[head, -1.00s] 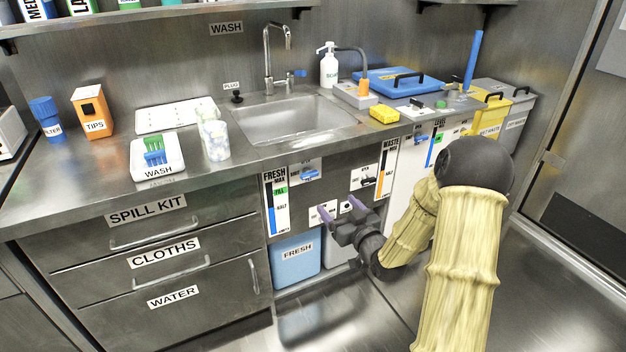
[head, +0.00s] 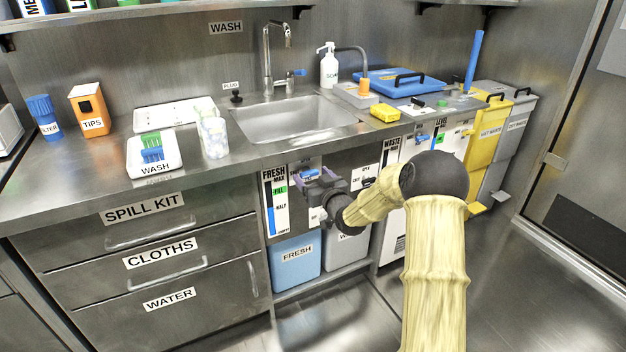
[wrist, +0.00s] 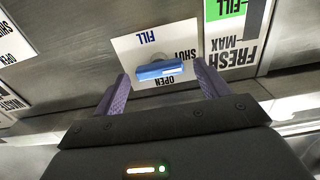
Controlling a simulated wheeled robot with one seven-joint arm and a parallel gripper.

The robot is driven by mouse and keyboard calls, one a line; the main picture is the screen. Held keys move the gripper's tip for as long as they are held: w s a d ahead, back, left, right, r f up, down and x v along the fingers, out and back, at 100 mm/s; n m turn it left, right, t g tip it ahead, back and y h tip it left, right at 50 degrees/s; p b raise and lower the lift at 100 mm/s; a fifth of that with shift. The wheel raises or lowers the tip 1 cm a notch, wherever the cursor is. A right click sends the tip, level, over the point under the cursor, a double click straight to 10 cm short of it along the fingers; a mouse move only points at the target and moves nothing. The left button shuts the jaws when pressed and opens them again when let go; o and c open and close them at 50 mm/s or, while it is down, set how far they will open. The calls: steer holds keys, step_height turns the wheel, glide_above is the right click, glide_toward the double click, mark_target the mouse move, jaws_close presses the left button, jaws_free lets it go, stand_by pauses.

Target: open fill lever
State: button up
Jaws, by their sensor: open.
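The fill lever (wrist: 160,69) is a small blue handle on a white plate (wrist: 128,48) marked FILL, SHUT and OPEN. In the wrist view it lies crosswise between my two purple fingertips, slightly beyond them, and I cannot tell whether they touch it. The lever also shows in the head view (head: 310,174), just above my gripper. My gripper (head: 318,184) is open at the panel under the sink; in the wrist view its fingers (wrist: 160,80) stand apart on either side of the lever. My gripper hides part of the panel in the head view.
The FRESH gauge (head: 274,205) is left of the lever, with a blue FRESH tank (head: 296,262) below. Another labelled valve plate (head: 364,178) and the WASTE gauge (head: 390,152) are to the right. The counter edge and sink (head: 295,118) are above. The floor in front is clear.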

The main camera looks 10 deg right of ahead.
steer(key=shift+w, duration=0.1)
steer(key=c, duration=1)
steer(key=shift+r+m+p, duration=0.15)
steer(key=shift+m+p, duration=0.7)
steer(key=shift+m, duration=0.15)
steer(key=shift+m+p, duration=0.45)
steer(key=shift+m, duration=0.55)
steer(key=o, duration=1)
steer(key=shift+d, duration=0.1)
steer(key=p+v, duration=0.3)
steer(key=v, duration=1.4)
